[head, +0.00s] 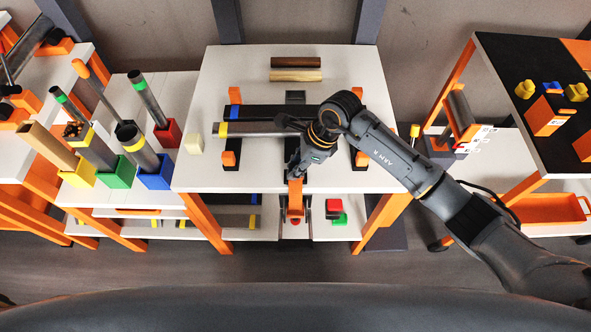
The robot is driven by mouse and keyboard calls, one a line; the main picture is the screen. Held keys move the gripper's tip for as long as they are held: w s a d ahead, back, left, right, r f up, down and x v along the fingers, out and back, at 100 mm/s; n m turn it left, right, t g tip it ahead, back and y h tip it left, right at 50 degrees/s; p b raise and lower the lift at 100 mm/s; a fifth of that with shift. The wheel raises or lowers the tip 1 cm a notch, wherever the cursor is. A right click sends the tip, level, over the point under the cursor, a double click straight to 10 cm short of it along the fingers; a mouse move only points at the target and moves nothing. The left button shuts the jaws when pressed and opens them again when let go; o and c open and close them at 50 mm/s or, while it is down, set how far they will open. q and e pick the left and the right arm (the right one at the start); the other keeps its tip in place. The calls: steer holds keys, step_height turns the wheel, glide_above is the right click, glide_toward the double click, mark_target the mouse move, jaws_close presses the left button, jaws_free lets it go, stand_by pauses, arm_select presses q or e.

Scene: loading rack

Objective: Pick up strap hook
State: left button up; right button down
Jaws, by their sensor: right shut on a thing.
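My right gripper (297,172) is over the front middle of the white table (355,180), pointing down. It is shut on an orange piece (295,195), which I take to be the strap hook. The orange piece hangs down past the table's front edge in the picture. The gripper and wrist hide its upper end, so its exact shape is unclear. My left gripper is not in view.
Dark and grey bars (245,129) lie across orange-tipped supports on the table, partly behind my wrist. Coloured holders with upright tubes (117,172) stand at left. Red and green blocks (334,208) sit on the lower shelf. A black-topped table (510,62) stands at right.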

steer(key=shift+r, duration=0.1)
steer(key=shift+w+r+b, duration=0.1)
steer(key=shift+r+b, duration=0.25)
steer(key=shift+r, duration=0.25)
steer(key=s+d+r+b, duration=0.3)
steer(key=s+r, duration=0.8)
steer(key=s, duration=0.2)
steer(key=shift+s+d+r, duration=0.3)
steer(key=shift+s, duration=0.1)
